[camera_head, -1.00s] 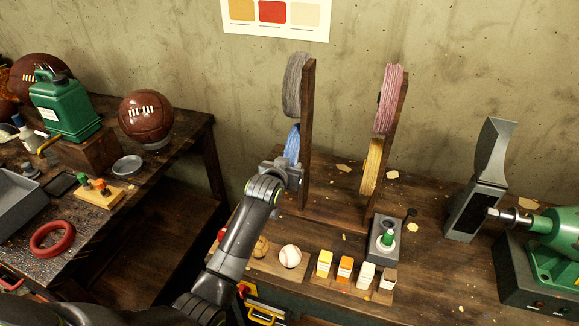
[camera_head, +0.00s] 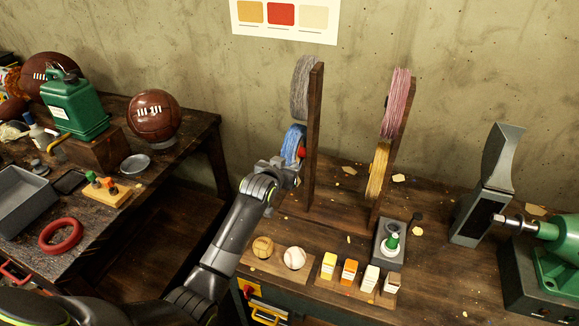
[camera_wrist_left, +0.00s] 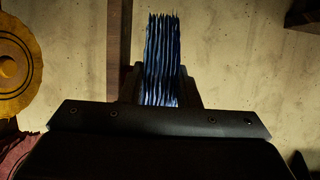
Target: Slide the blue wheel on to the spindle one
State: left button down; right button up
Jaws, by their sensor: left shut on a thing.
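The blue wheel (camera_head: 291,146), a ring of blue strands, is beside the left wooden post (camera_head: 314,140), below a grey wheel (camera_head: 302,88). My left gripper (camera_head: 291,168) is shut on its lower edge. In the left wrist view the blue wheel (camera_wrist_left: 161,55) stands edge-on between the fingers, next to a wooden post (camera_wrist_left: 118,50). A small red piece (camera_head: 302,152) shows between wheel and left post. I cannot tell whether the wheel is on a peg or which spindle is one. My right gripper is not in view.
Pink (camera_head: 397,103) and yellow (camera_head: 379,169) wheels hang at the right post (camera_head: 405,130). A grey block with a green-and-white piece (camera_head: 391,243), a baseball (camera_head: 295,258) and small cartons (camera_head: 370,278) stand in front. A green machine (camera_head: 556,240) is at the right.

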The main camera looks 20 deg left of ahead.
pick_arm(q)
jog(key=shift+a, duration=2)
